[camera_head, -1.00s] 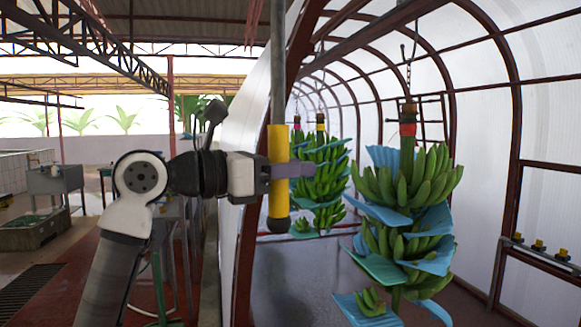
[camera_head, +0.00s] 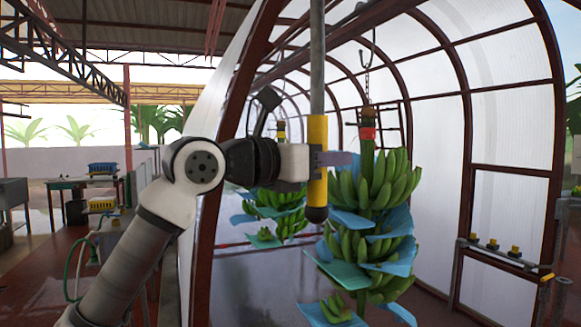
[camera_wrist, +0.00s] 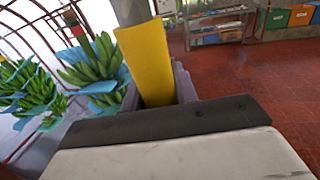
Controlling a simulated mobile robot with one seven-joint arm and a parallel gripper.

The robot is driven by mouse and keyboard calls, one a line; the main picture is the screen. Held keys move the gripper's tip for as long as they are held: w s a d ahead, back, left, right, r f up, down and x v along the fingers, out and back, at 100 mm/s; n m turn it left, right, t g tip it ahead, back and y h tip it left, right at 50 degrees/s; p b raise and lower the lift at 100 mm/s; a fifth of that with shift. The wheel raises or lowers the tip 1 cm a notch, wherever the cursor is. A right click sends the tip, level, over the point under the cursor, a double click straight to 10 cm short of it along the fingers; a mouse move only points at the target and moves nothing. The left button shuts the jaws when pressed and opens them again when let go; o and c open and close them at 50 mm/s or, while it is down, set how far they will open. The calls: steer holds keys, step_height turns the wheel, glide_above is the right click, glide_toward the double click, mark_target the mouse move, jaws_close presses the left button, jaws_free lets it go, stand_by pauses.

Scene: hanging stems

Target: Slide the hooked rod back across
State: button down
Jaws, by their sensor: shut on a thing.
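The hooked rod is a grey upright pole (camera_head: 317,70) with a yellow sleeve (camera_head: 317,135) and a dark rounded lower end. Its top runs out of the head view, so no hook shows. My gripper (camera_head: 318,158) is shut around the yellow sleeve, and the rod hangs about upright. In the wrist view the yellow sleeve (camera_wrist: 146,62) stands between my grey fingers. A green banana stem (camera_head: 368,165) with a red band and blue sheets hangs from a chain, just right of the rod. A second stem (camera_head: 280,200) hangs farther back, partly hidden by my arm.
Dark red arched frames (camera_head: 468,110) with white sheeting form a tunnel around the stems. A rack with small yellow-topped items (camera_head: 492,246) stands at the right. Tables with yellow crates (camera_head: 102,204) stand at the far left.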

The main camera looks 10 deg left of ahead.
steer(key=shift+w+d+r, duration=0.1)
steer(key=shift+d, duration=0.05)
steer(key=c, duration=1.5)
jaws_free()
steer(key=o, duration=0.4)
steer(key=shift+w+d, duration=0.1)
steer(key=shift+d, duration=0.1)
steer(key=shift+a, duration=0.1)
